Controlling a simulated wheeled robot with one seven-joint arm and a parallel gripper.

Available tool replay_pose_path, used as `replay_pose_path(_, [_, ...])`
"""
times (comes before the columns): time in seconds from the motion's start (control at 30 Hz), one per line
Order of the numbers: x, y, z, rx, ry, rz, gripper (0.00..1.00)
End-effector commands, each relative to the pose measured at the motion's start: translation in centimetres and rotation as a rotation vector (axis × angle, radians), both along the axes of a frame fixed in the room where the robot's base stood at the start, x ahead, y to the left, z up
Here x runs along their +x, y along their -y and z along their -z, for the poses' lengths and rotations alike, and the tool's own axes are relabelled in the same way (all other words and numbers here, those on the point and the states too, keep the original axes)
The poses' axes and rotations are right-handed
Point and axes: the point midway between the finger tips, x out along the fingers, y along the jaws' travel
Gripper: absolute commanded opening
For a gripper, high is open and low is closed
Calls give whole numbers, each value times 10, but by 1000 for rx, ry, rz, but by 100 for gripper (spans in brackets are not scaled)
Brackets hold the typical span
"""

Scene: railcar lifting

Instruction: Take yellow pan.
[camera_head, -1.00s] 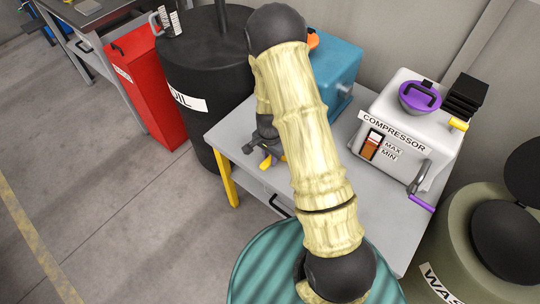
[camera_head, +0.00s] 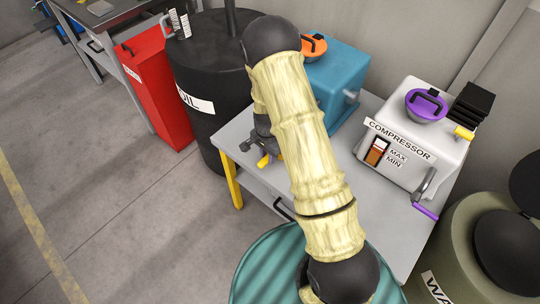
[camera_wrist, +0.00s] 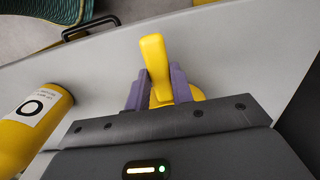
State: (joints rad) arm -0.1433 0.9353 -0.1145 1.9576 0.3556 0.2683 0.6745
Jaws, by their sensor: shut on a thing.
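The yellow pan (camera_wrist: 156,62) shows in the wrist view as an upright yellow handle with a small rounded yellow part at its base. My gripper (camera_wrist: 157,88) has its two purple fingers on either side of the handle and is shut on it. The rest of the pan is hidden behind the gripper body. In the head view my gripper (camera_head: 268,142) is partly hidden by my arm above the grey table (camera_head: 236,138), with a bit of yellow (camera_head: 264,161) beside it.
A yellow cylinder (camera_wrist: 36,128) with a white label lies close left of my gripper in the wrist view. A blue box (camera_head: 338,72) and the white compressor (camera_head: 415,135) stand on the table. A black oil drum (camera_head: 205,65) stands left; floor is free farther left.

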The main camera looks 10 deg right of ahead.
Motion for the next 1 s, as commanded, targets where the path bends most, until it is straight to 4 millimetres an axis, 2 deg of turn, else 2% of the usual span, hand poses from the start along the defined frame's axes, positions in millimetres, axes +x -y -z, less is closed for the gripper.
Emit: replay_pose_path(1.0, [34,-24,0,0,1,-1,0])
